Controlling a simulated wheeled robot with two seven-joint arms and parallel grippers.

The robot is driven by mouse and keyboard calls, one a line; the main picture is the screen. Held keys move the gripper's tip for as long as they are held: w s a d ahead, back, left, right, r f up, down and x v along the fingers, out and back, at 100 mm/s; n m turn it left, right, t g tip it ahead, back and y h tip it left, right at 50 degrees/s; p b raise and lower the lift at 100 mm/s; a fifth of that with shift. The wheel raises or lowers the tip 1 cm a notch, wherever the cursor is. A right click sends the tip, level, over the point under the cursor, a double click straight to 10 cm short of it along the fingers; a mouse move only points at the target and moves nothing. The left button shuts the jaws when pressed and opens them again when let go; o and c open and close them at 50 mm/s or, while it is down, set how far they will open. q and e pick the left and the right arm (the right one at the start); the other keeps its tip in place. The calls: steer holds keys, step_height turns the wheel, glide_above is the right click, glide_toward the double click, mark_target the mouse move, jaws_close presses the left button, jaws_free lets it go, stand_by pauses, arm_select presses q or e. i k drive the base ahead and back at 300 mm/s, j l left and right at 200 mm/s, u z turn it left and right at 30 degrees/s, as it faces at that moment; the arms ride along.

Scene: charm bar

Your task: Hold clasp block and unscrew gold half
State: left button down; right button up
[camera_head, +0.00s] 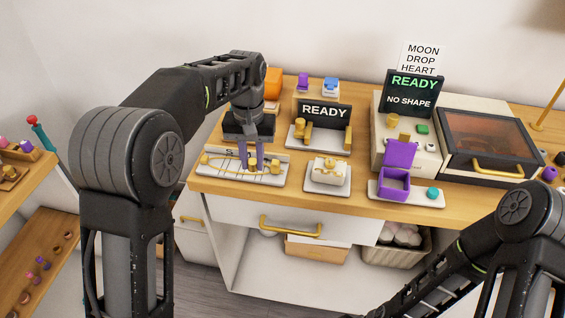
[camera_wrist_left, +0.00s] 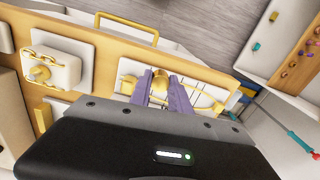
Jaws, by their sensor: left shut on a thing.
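My left gripper (camera_head: 251,165) points down over a white board with gold wires (camera_head: 272,178) at the front left of the counter. In the left wrist view, its purple fingers (camera_wrist_left: 166,92) are shut on a rounded gold piece (camera_wrist_left: 160,77) at the board. The fingers hide part of this piece. A cream block with gold parts (camera_head: 327,172) sits on a white plate to the right. The left wrist view shows a gold chain and round gold knob on this block (camera_wrist_left: 62,71); it may be the clasp block. My right arm enters at lower right; its gripper is out of view.
An open purple box (camera_head: 395,183) and a teal knob (camera_head: 432,193) stand on a white tray farther right. Behind are a small READY sign (camera_head: 325,112), a larger READY panel (camera_head: 413,92) and a dark-lidded oven (camera_head: 488,140). A gold drawer handle (camera_head: 290,228) sticks out below.

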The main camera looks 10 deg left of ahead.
mark_target(330, 171)
steer(key=k+z, duration=0.1)
steer(key=k, duration=0.6)
steer(key=z, duration=2.35)
steer(key=j, duration=2)
steer(key=k, duration=0.1)
